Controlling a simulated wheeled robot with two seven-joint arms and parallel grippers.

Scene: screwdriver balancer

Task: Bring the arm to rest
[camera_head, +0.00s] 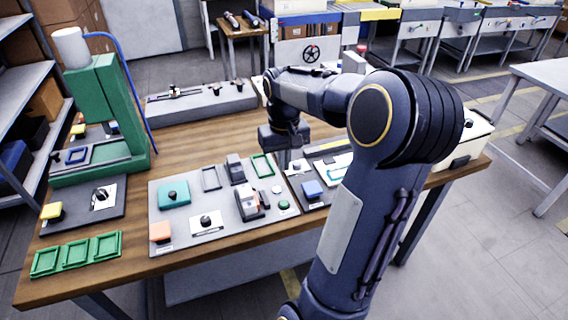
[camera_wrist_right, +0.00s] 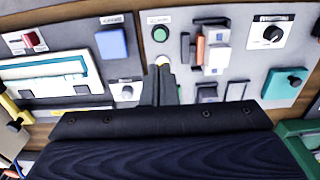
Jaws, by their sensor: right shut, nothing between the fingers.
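My right arm reaches in from the lower right of the head view, bent at the elbow, and hides part of the bench. My right gripper (camera_head: 284,164) points down above the workbench (camera_head: 225,243), beside the grey control panels. In the right wrist view its two fingers (camera_wrist_right: 163,82) are together with nothing between them. Their tips lie near a green button (camera_wrist_right: 160,34) in that picture; I cannot tell the exact height above the panel. My left gripper is in neither view.
The grey panel (camera_head: 182,230) carries a teal block (camera_head: 173,194), an orange block (camera_head: 160,232) and a black knob (camera_head: 205,221). A blue block (camera_head: 312,189) sits right of it. A green press-like machine (camera_head: 103,110) stands at the left. Green frames (camera_head: 76,254) lie at the front left.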

